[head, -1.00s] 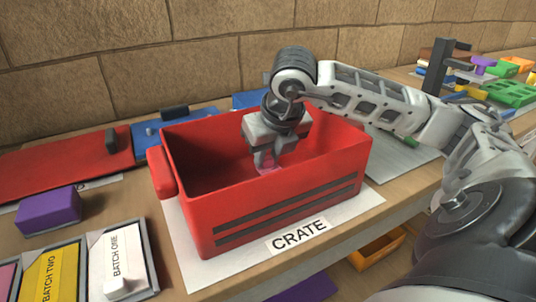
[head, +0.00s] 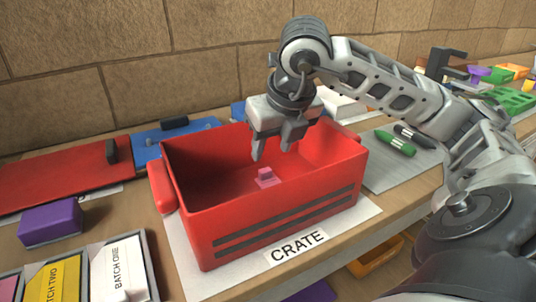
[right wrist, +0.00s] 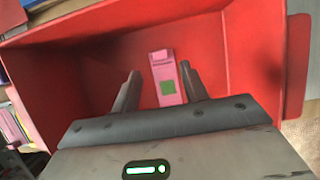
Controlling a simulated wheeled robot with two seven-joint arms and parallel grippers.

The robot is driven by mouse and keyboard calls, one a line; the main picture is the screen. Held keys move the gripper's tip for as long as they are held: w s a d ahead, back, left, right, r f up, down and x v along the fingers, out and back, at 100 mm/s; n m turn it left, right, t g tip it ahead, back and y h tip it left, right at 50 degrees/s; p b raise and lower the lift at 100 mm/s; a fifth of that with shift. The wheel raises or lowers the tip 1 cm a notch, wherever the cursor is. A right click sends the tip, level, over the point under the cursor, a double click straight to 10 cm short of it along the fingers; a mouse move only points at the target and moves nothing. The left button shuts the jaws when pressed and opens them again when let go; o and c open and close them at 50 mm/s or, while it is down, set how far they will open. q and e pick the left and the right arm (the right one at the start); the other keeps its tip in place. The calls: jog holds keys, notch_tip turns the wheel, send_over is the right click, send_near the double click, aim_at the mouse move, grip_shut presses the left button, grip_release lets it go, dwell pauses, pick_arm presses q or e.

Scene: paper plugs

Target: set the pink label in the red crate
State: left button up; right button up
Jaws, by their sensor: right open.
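The red crate (head: 265,222) stands on a white sheet with a "CRATE" label on the bench. The pink label (head: 266,178) lies inside it; in the head view its lower part is hidden by the crate's front wall. In the right wrist view the pink label (right wrist: 166,78) shows a green square and rests on the crate's red floor. My right gripper (head: 271,153) is open and empty above the label, with its fingertips apart from it. In the right wrist view the label shows between and beyond the two fingers. My left gripper is not in view.
A purple block (head: 50,222) and a tray with yellow and white cards (head: 118,270) lie left of the crate. Red and blue panels lie behind and to the left. A green marker (head: 396,143) lies on a grey sheet at the right. The bench's front edge is close to the crate.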

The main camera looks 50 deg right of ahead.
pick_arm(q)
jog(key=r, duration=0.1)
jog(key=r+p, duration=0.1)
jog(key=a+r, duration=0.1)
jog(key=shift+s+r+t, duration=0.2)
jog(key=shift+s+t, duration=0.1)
pick_arm(e)
jog(key=v, duration=0.5)
jog(key=shift+r, duration=0.15)
